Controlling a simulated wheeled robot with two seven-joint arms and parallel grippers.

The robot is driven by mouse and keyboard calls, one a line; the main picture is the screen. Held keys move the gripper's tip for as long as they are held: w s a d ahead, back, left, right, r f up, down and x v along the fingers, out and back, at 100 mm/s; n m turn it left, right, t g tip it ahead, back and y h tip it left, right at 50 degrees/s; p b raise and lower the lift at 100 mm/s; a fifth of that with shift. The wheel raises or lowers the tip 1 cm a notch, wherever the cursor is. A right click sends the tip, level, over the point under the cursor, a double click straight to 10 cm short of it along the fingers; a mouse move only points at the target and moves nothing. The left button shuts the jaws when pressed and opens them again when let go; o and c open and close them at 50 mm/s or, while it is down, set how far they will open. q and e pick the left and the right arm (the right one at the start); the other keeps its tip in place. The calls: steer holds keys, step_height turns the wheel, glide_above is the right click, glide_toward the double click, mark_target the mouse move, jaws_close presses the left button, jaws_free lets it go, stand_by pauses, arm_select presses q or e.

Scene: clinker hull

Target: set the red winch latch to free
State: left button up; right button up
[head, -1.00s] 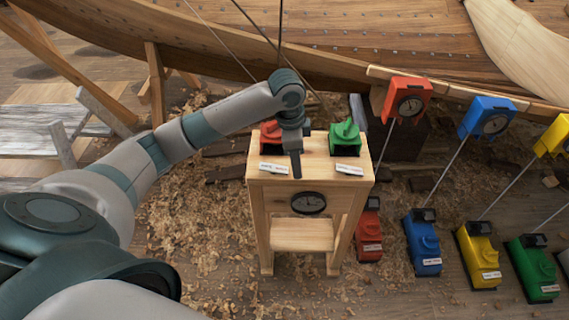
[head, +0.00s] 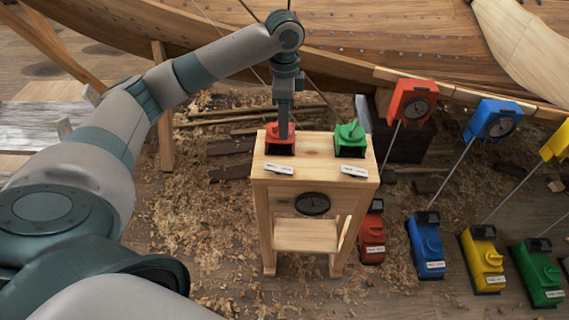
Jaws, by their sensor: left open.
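A red winch latch unit (head: 274,139) with a black base stands at the left of the top of a small wooden stand (head: 315,174). My left gripper (head: 284,136) points straight down at it, its fingers in front of the red body. They hide part of the unit, including its lever. I cannot tell whether they touch it. The jaws are open, but their gap does not show. A green unit (head: 350,134) with a raised lever stands to the right on the same stand. My right gripper is not in view.
White labels (head: 279,169) lie on the stand's front edge, too small to read. A dark dial (head: 312,204) is on its front. Red (head: 372,238), blue (head: 427,246), yellow (head: 483,260) and green (head: 536,276) units stand on the floor at right. The wooden hull (head: 340,42) runs behind.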

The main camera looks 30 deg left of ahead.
mark_target(284, 169)
arm_select(q)
step_height(284, 169, down, 17)
steer(key=p, duration=0.3)
stand_by(0.4)
steer(key=shift+c, duration=0.7)
steer(key=c, duration=0.9)
